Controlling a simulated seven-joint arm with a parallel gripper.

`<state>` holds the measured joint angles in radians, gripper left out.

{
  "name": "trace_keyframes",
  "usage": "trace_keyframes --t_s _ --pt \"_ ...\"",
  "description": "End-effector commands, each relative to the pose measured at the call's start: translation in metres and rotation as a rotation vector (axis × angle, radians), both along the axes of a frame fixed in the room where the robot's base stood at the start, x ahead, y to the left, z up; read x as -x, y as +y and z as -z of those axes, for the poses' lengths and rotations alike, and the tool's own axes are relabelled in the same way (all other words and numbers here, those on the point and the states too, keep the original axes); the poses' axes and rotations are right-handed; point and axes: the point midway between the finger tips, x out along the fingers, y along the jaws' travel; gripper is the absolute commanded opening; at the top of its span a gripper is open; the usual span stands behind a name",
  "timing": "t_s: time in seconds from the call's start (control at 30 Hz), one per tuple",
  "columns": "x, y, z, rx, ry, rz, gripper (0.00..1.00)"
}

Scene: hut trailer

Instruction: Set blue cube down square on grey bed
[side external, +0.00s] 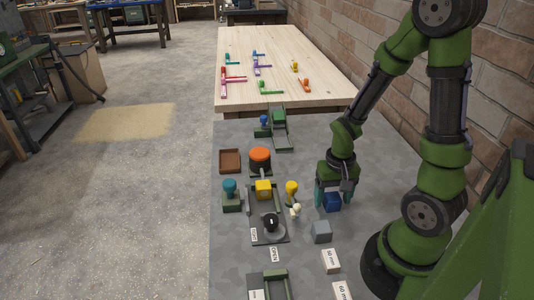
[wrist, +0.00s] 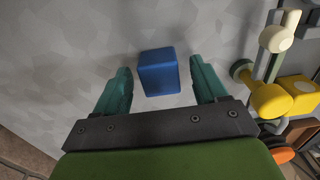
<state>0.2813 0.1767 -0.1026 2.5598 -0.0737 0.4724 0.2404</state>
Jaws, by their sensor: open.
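The blue cube (side external: 332,202) rests on the grey camouflage-patterned tabletop, below my gripper (side external: 334,194). In the wrist view the blue cube (wrist: 158,72) shows between the two teal fingers of my open gripper (wrist: 161,66), with a gap on both sides. It looks slightly turned relative to the fingers. A grey fixture bed (side external: 256,232) with a black knob and a yellow block lies left of my gripper. I cannot tell for sure that this is the grey bed of the task.
A grey cube (side external: 321,232) sits nearer the camera, beside white label blocks (side external: 331,261). A yellow knob piece (side external: 291,188) and a small cream piece (side external: 296,211) stand between cube and fixture. An orange-topped button (side external: 260,158) and brown tray (side external: 230,160) are farther back.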

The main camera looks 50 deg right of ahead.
Motion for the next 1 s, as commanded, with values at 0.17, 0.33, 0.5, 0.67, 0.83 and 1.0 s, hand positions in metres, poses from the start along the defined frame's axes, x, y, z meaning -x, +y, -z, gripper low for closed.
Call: trace_keyframes --t_s 0.17,0.33,0.5,0.67,0.83,1.0 --pt "-0.002 0.0 -0.023 0.002 -0.009 -0.001 0.72" --pt "-0.002 0.0 -0.058 0.003 -0.011 -0.001 0.72" --pt "-0.001 0.0 -0.09 0.003 -0.008 0.0 0.72" --pt "0.0 0.0 -0.11 0.002 -0.005 -0.001 0.72" --pt "-0.003 0.006 -0.125 0.001 -0.039 -0.023 0.72" --pt "-0.021 0.047 -0.164 -0.007 -0.27 -0.169 0.72"
